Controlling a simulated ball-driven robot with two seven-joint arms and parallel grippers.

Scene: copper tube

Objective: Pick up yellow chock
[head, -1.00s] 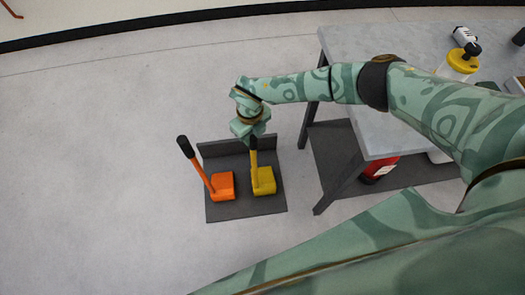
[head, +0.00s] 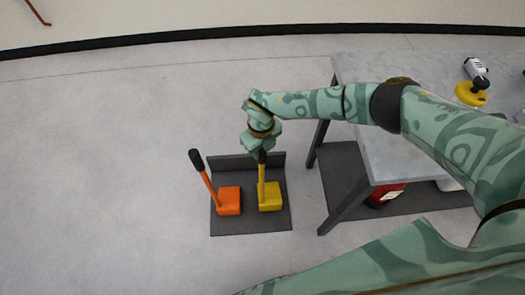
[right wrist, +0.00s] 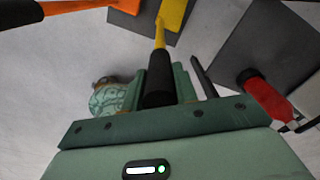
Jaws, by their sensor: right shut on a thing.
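The yellow chock (head: 270,197) sits on the right part of a dark grey tray (head: 250,225), its handle standing up with a black grip on top. My right gripper (head: 262,151) is above it and shut on the black grip. In the right wrist view the black grip (right wrist: 158,88) lies between the fingers, with the yellow block (right wrist: 174,12) beyond at the top edge, partly cut off. An orange chock (head: 229,202) with a tilted handle stands just left of the yellow one, apart from my gripper. My left gripper is not in view.
A grey table (head: 372,150) stands to the right, under my right arm, with a yellow-lidded container (head: 470,94) on top. A red object (head: 387,194) is below it. The floor left of the tray is clear. The tray has a raised back wall.

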